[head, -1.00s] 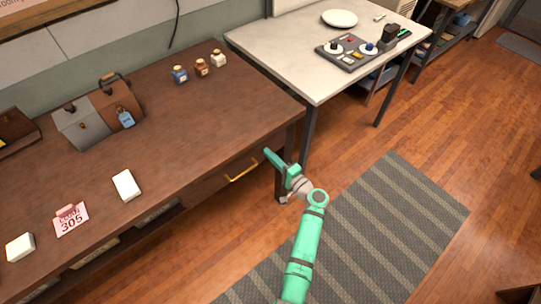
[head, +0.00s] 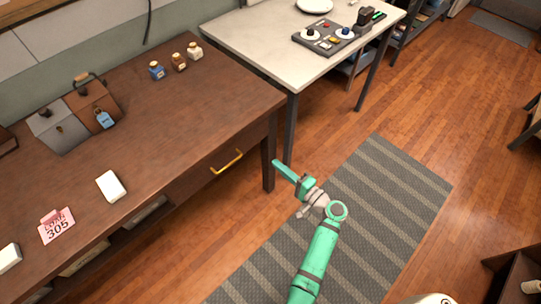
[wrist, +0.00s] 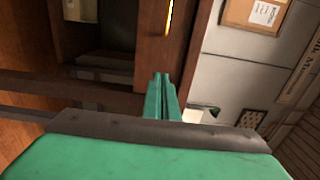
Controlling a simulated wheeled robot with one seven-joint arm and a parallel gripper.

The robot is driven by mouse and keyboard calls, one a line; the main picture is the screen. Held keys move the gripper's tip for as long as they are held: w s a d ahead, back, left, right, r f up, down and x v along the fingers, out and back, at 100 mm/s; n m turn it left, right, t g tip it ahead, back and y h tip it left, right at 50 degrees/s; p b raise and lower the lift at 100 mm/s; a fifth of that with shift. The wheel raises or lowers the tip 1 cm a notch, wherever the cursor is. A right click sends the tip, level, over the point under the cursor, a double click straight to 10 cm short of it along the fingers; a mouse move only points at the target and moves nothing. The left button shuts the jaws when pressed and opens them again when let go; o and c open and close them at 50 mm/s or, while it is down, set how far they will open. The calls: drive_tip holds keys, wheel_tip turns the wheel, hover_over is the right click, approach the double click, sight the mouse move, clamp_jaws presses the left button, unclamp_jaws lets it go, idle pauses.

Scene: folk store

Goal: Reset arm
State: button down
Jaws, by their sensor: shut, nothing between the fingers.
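My gripper (head: 284,171) is teal and sits at the end of my arm, over the floor in front of the wooden desk's right end. Its fingers are together and empty, pointing up and left in the head view. In the wrist view the two closed fingers (wrist: 162,97) show side by side, with the desk's dark wood beyond them. The gripper appears apart from the desk and holds nothing.
The wooden desk (head: 215,95) has a drawer with a yellow handle (head: 227,162). On it are small bottles (head: 178,62), a bag (head: 95,105), a white block (head: 111,187) and a pink tag (head: 57,226). A pale table (head: 260,50) holds a control panel (head: 325,38). The striped rug (head: 400,180) is clear.

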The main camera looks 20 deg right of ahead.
drive_tip(key=shift+s, duration=0.15)
drive_tip(key=s+a+f+n+g+h, duration=0.2)
drive_tip(key=s+a+f+g+h, duration=0.3)
drive_tip(key=s+a+f, duration=0.8)
drive_tip(key=s+a+f+n+h, duration=0.1)
drive_tip(key=s+n+h, duration=0.1)
drive_tip(key=s, duration=0.5)
drive_tip(key=s+a+r+n+t, duration=0.1)
drive_tip(key=s+a+r+n, duration=0.2)
drive_tip(key=r, duration=0.5)
drive_tip(key=s+a+r+n+t, duration=0.1)
drive_tip(key=s+a+r+n, duration=0.2)
drive_tip(key=s+r, duration=0.3)
drive_tip(key=s+a+r+n+t, duration=0.1)
drive_tip(key=s+a+r+n, duration=0.2)
drive_tip(key=r, duration=0.8)
drive_tip(key=shift+s+n+t, duration=0.3)
drive_tip(key=shift+s+t, duration=0.1)
drive_tip(key=shift+s, duration=0.8)
